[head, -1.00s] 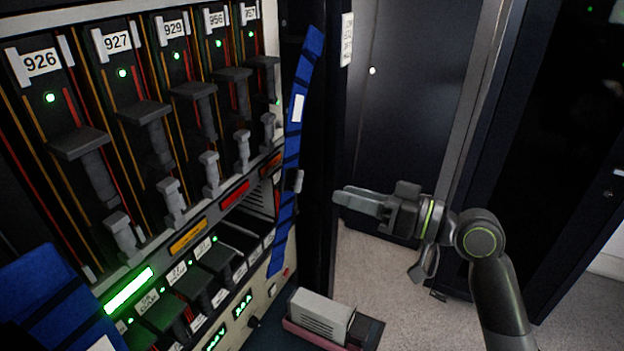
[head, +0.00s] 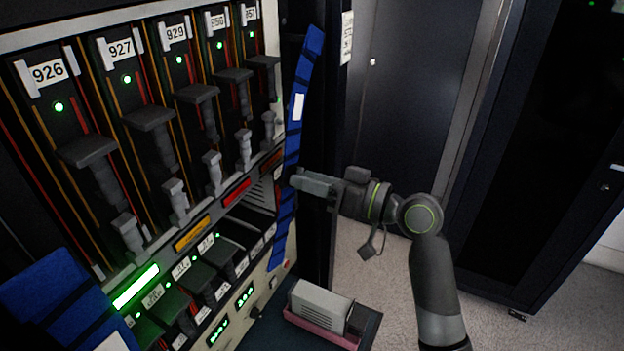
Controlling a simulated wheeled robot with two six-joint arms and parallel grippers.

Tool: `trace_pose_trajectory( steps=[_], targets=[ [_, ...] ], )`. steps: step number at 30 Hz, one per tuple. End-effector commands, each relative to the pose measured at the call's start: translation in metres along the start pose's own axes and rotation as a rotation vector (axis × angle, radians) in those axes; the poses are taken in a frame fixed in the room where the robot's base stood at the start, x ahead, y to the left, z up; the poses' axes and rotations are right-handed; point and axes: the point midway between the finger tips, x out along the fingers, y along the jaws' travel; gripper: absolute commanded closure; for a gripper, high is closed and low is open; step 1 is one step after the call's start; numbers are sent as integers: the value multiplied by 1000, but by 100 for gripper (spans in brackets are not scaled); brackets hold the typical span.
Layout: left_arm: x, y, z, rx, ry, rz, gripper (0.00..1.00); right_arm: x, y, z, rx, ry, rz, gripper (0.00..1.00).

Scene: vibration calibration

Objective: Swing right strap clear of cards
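The right strap (head: 291,150) is a long blue band with dark cross stripes and a white label. It hangs along the right edge of the card rack, to the right of the cards. The cards are dark upright modules with grey handles, labelled 926 (head: 88,152), 927 (head: 150,118), 929 and more. My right gripper (head: 297,181) has its fingertips at the strap's middle, over the spot of its small grey tab. I cannot tell whether the fingers are closed on it. My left gripper is not in view.
Another blue strap (head: 48,290) lies at the lower left of the rack. A grey box in a pink tray (head: 320,335) sits on a dark surface below my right gripper. Dark cabinets (head: 400,110) stand behind. The floor between is clear.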

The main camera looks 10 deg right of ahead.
Motion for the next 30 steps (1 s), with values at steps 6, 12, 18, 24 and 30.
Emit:
trace_pose_trajectory(
  steps=[6,12,18,24,30],
  targets=[
    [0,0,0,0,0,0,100,0,0,0,0,0,0,86],
    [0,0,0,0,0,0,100,0,0,0,0,0,0,100],
    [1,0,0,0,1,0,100,0,1,0,-2,0,0,100],
    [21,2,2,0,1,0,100,0,15,5,-50,-2,1,100],
    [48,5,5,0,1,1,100,0,33,4,-130,-2,1,100]
  ],
)
